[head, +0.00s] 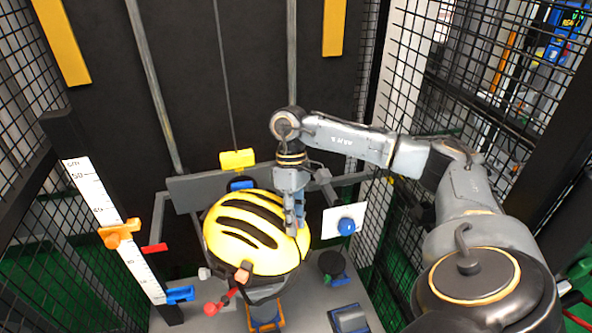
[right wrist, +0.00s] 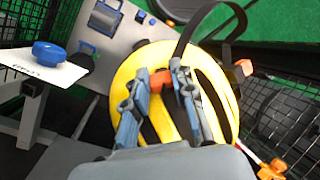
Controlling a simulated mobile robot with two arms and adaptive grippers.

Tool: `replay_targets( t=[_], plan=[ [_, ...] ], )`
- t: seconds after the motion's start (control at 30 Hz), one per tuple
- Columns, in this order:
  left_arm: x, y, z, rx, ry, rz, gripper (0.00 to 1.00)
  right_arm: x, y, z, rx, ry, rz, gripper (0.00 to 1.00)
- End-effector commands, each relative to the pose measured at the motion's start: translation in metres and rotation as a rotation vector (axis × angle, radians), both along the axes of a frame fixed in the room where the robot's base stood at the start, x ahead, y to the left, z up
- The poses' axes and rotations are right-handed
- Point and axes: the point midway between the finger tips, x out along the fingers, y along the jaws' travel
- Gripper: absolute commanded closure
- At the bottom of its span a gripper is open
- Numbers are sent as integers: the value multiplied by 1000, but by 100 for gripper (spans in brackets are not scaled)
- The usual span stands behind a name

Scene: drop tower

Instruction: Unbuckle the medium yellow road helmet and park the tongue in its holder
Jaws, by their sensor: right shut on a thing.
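The yellow helmet (head: 270,262), with black vents, sits on a stand inside the drop tower. My right gripper (head: 297,222) is at the helmet's right side in the head view. In the right wrist view its fingers (right wrist: 163,74) are shut on an orange-red piece (right wrist: 160,82) that looks like the buckle tongue. A black strap (right wrist: 190,32) runs up and away beside the fingertips. Another orange piece (head: 243,273) is at the helmet's front edge, with a red-ended part (head: 211,308) below it. I cannot make out the tongue's holder. My left gripper is out of view.
A white card with a blue knob (head: 347,226) stands right of the helmet. A ruled scale with an orange clamp (head: 119,233) is at the left. A yellow block (head: 237,159) hangs behind the helmet. Mesh walls and posts close in both sides.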

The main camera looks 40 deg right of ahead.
Motion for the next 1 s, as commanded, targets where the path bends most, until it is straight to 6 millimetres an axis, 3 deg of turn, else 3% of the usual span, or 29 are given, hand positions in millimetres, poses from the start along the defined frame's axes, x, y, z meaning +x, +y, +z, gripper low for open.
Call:
replay_targets(
  t=[0.03,0.13,0.57,1.0],
  plan=[
    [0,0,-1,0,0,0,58,-2,4,-7,7,10,9,69],
    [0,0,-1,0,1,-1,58,-2,4,-7,6,10,9,48],
    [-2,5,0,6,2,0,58,0,1,0,3,2,4,48],
    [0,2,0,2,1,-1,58,19,-10,59,6,2,5,48]
  ],
)
